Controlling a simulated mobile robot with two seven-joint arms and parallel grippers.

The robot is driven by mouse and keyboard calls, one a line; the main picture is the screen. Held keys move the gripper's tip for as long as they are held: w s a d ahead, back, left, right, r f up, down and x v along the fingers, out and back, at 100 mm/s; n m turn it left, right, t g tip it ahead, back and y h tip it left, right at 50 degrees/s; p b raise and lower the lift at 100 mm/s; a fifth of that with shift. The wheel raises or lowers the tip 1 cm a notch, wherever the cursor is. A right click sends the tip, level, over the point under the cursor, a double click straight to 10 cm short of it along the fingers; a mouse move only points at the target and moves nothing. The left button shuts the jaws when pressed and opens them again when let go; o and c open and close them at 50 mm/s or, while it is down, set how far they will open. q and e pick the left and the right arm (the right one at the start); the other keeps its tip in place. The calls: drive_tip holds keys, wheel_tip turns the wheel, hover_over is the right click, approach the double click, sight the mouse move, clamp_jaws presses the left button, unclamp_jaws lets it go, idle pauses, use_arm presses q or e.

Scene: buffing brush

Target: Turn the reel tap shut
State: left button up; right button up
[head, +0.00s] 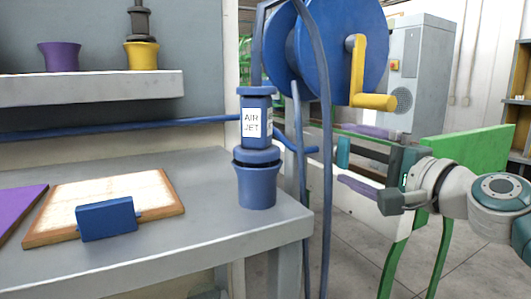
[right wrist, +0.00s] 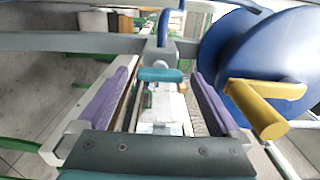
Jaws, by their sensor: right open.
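The reel tap shows as a teal handle (head: 343,152) below the blue hose reel, at the end of the blue pipe. In the right wrist view the teal handle (right wrist: 160,75) lies crosswise, with a grey body (right wrist: 160,53) behind it. My right gripper (head: 340,153) is open, its purple fingers above and below the handle in the head view. In the right wrist view the fingers (right wrist: 162,72) stand either side of the handle, with small gaps that I cannot judge exactly. My left gripper is not in view.
The blue reel (head: 335,45) has a yellow crank (head: 358,70) close to my right gripper. A blue air jet holder (head: 257,185) stands on the grey bench (head: 210,215) at its right edge. A green panel (head: 465,150) stands behind my right arm.

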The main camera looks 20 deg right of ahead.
drive_tip(key=s, duration=1)
drive_tip(key=shift+d, duration=0.4)
